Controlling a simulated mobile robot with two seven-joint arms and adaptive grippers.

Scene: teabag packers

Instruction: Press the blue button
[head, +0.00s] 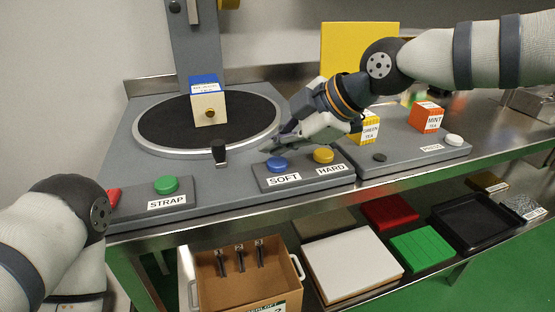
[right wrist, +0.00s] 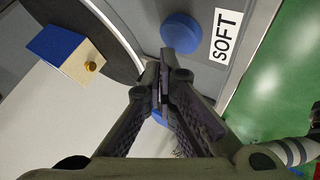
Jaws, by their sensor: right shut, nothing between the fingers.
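The blue button (head: 277,164) sits on a grey panel above a label reading SOFT, left of a yellow button (head: 323,155) labelled HARD. It also shows at the top of the right wrist view (right wrist: 181,32). My right gripper (head: 268,149) is shut and empty, its fingertips just behind and slightly left of the blue button in the head view. In the right wrist view the shut fingertips (right wrist: 162,58) are close to the button, with a small gap in the picture; contact cannot be told. My left arm shows at lower left, but its gripper is out of view.
A blue-topped box (head: 207,101) stands on the dark turntable (head: 160,128). A green STRAP button (head: 166,185) and a red part (head: 113,197) are at left. Yellow GREEN TEA (head: 365,129) and orange MINT TEA (head: 427,117) boxes stand at right. A cardboard box (head: 215,297) is below.

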